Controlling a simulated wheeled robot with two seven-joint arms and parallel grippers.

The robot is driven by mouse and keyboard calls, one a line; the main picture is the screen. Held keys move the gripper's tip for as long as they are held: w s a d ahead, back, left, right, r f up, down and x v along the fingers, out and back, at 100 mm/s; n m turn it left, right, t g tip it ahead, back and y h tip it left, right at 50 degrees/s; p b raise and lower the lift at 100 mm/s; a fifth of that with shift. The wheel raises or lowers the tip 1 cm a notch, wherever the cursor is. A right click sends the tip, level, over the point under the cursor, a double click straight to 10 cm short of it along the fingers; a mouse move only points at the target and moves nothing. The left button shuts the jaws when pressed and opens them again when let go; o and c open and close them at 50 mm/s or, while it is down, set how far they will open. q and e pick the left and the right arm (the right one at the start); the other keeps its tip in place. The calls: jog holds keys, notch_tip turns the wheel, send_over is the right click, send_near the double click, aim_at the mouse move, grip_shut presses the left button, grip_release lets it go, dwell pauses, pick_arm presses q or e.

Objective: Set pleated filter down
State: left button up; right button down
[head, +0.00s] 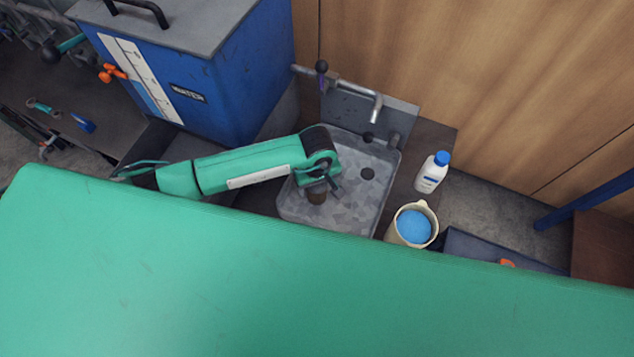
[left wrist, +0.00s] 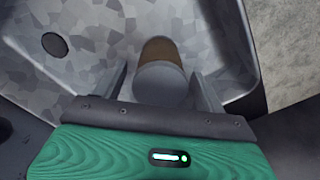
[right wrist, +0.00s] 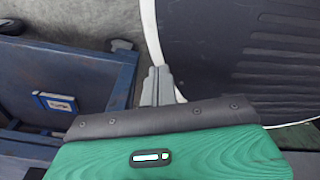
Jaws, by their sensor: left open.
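The pleated filter (head: 316,196), a short brown cylinder, is in the grey sink basin (head: 352,213) in the head view. In the left wrist view the filter (left wrist: 160,50) shows its brown side and a grey end toward the camera. My left gripper (left wrist: 159,84) is open, with one finger on each side of the grey end and a gap visible beside it. Whether the filter's far end touches the basin floor is hard to tell. My right gripper (right wrist: 160,82) is shut and empty, with its fingers together; it is out of the head view.
A tap (head: 376,108) stands behind the basin. A white bottle with a blue cap (head: 431,175) and a cream jug with blue contents (head: 413,226) stand to the right. A blue tank (head: 225,95) stands left. My right gripper is near a blue frame (right wrist: 50,85).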

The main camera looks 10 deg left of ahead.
pick_arm(q)
jog(key=shift+r, duration=0.15)
jog(key=shift+w+r, duration=0.1)
jog(key=shift+r, duration=0.15)
notch_tip(320, 180, up, 12)
jog(key=b, duration=0.1)
jog(key=shift+f, duration=0.25)
pick_arm(e)
jog(key=shift+w+f, duration=0.4)
jog(key=shift+w, duration=0.35)
jog(key=shift+s, duration=0.3)
